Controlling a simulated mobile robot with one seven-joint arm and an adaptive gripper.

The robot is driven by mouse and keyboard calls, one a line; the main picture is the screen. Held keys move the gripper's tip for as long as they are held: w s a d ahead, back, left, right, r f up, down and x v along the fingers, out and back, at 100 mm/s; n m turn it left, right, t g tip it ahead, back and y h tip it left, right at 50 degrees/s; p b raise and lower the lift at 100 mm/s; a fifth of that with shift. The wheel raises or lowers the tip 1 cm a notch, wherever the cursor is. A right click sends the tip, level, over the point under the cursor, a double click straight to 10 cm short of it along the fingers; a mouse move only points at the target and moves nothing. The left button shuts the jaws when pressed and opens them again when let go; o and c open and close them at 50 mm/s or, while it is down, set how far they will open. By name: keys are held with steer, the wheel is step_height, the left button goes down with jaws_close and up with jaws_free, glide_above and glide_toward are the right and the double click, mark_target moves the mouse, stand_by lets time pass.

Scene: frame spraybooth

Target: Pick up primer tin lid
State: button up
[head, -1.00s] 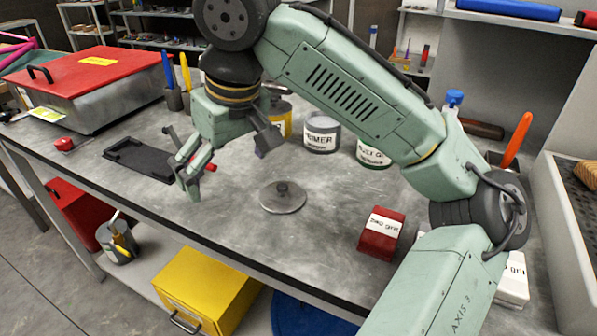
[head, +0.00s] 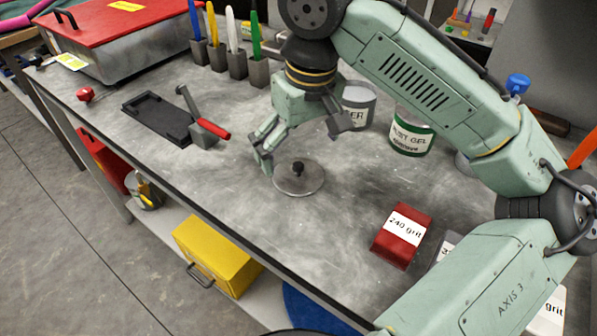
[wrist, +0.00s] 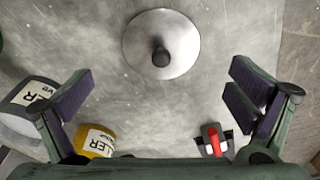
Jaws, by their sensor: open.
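The primer tin lid (head: 312,184) is a flat, round, grey metal disc with a dark knob at its centre, lying on the grey bench. It also shows whole in the wrist view (wrist: 185,52), at the top middle. My gripper (head: 300,146) is open and empty, pointing down just behind the lid, its fingers spread apart. In the wrist view my gripper's fingers (wrist: 163,85) stand wide at left and right, with the lid beyond and between them. A grey tin (head: 358,105) stands behind, its label partly covered by my arm.
A green-banded rust gel tin (head: 411,135) stands behind right. A red 240 grit box (head: 402,236) lies front right. A black tray (head: 150,118) and red-handled tool (head: 208,128) lie left. A yellow tin (wrist: 94,142) shows in the wrist view. Bench around the lid is clear.

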mark_target(299, 165)
steer(key=f, duration=0.4)
steer(key=shift+w+a+f+p, duration=0.2)
steer(key=shift+f+p, duration=0.1)
steer(key=shift+p, duration=0.05)
steer(key=c, duration=1.5)
steer(key=shift+c, duration=0.3)
